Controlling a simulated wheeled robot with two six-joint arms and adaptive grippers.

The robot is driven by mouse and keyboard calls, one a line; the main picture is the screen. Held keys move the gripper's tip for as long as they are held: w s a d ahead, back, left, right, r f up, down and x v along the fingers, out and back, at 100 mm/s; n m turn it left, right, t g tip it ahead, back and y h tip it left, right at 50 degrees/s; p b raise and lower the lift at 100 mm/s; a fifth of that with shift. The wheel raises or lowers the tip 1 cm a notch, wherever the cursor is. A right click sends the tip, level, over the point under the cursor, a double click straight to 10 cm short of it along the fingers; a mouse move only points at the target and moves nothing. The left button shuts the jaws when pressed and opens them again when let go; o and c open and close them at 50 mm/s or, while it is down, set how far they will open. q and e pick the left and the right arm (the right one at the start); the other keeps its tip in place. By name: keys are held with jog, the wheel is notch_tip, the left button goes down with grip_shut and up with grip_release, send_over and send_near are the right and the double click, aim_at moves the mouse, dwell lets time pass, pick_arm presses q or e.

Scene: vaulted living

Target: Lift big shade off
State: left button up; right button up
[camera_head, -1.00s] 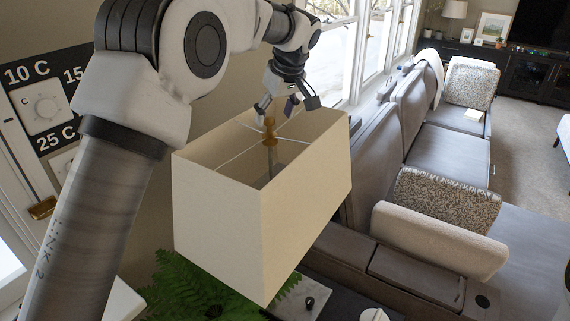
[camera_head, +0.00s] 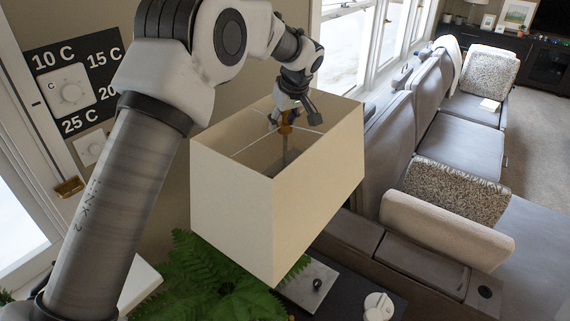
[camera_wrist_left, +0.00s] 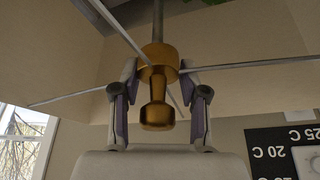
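The big shade (camera_head: 235,215) is a cream, box-shaped lampshade with an open top, upright on its lamp. Thin metal spokes (camera_wrist_left: 262,62) cross its top and meet at a gold finial (camera_wrist_left: 157,98) on a rod. My left gripper (camera_head: 286,116) points down at the middle of the shade's top. In the left wrist view its fingers (camera_wrist_left: 158,78) stand either side of the finial, open, with a visible gap on each side. My right gripper is not in view.
A green fern (camera_head: 205,280) is below the shade. A dark table (camera_head: 345,296) with a white lidded item (camera_head: 377,306) stands to its right. A grey sofa (camera_head: 455,145) with cushions runs along the windows. A wall thermostat panel (camera_head: 78,85) is at left.

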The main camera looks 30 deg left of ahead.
pick_arm(q)
jog(key=shift+f, duration=0.1)
grip_shut()
jog(key=shift+w+a+r+b, duration=0.1)
jog(key=shift+w+r+b, duration=0.2)
jog(key=shift+r+b, duration=0.3)
notch_tip(320, 180, up, 2)
jog(key=shift+s+r, duration=0.1)
jog(key=shift+s+d+b, duration=0.3)
jog(key=shift+s+b, duration=0.55)
jog(key=shift+s, duration=0.05)
jog(key=s+d+r+b, duration=0.1)
jog(key=s+d+b, duration=0.15)
jog(key=s, duration=0.45)
jog(key=s+d+r+b, duration=0.1)
jog(key=s+b, duration=0.2)
jog(key=s, duration=0.3)
notch_tip(320, 180, up, 30)
jog(key=p, duration=1.7)
jog(key=shift+s+d+f, duration=0.2)
jog(key=shift+s, duration=0.1)
